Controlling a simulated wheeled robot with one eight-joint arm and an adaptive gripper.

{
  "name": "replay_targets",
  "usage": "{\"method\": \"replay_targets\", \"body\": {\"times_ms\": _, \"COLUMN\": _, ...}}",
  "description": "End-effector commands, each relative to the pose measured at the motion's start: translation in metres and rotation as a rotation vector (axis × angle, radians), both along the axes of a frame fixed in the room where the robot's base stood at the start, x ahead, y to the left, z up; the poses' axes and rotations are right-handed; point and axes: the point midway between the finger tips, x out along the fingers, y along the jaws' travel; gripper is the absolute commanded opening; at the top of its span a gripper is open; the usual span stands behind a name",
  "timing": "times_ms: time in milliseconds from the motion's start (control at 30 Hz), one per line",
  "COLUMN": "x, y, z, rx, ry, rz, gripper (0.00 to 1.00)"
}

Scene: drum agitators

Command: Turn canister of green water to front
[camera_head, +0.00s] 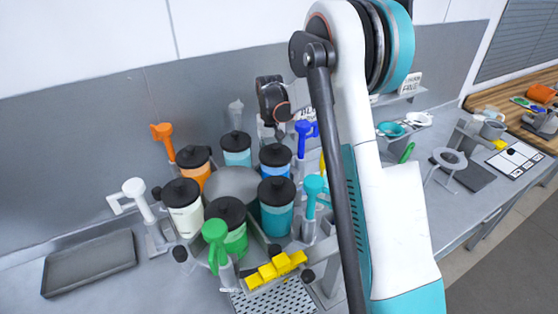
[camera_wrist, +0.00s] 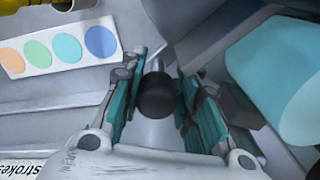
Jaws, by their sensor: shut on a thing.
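The canister of green water (camera_head: 236,241) has a black lid. It stands on the near side of a round carousel, partly hidden behind a green-topped tap (camera_head: 215,243). My gripper (camera_head: 280,132) is at the back right of the carousel, partly in line with my arm. In the wrist view my gripper (camera_wrist: 160,82) has its two teal-padded fingers on either side of a black ball knob (camera_wrist: 156,97), shut on it. The knob sits on a light metal rod. The head view does not show this knob clearly.
Orange (camera_head: 205,181), white (camera_head: 186,222), blue (camera_head: 275,174) and teal (camera_head: 277,220) canisters share the carousel. Coloured taps ring it closely. A large teal cylinder (camera_wrist: 270,75) is right of my fingers. A card with coloured dots (camera_wrist: 58,47) is left. A grey tray (camera_head: 88,264) lies at left.

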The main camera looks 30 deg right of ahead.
Motion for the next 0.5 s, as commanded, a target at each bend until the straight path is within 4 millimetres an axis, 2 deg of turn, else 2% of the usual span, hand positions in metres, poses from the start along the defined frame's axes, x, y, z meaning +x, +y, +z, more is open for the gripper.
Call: {"method": "replay_targets", "body": {"times_ms": 500, "x": 0.041, "y": 0.038, "z": -0.001, "rx": -0.003, "ry": 0.000, "rz": 0.257, "gripper": 0.00}}
